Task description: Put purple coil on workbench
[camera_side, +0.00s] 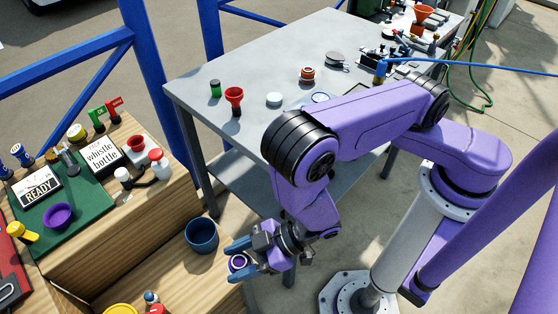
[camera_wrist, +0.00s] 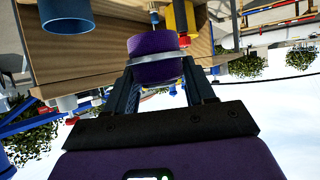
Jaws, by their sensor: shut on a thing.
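The purple coil (camera_side: 238,263) is a small purple ring with a light band. My gripper (camera_side: 250,259) is shut on it, low beside the wooden cockpit and below the workbench top. In the wrist view the coil (camera_wrist: 154,62) sits between the fingers of my gripper (camera_wrist: 160,75). The grey workbench (camera_side: 290,60) stands behind and above my gripper, and my upper arm crosses in front of part of its top.
On the workbench are a green-topped jar (camera_side: 215,89), a red funnel (camera_side: 234,99), an orange spool (camera_side: 307,74) and a grey disc (camera_side: 334,60). A blue cup (camera_side: 202,235) is left of my gripper. Blue posts (camera_side: 150,75) rise between cockpit and bench.

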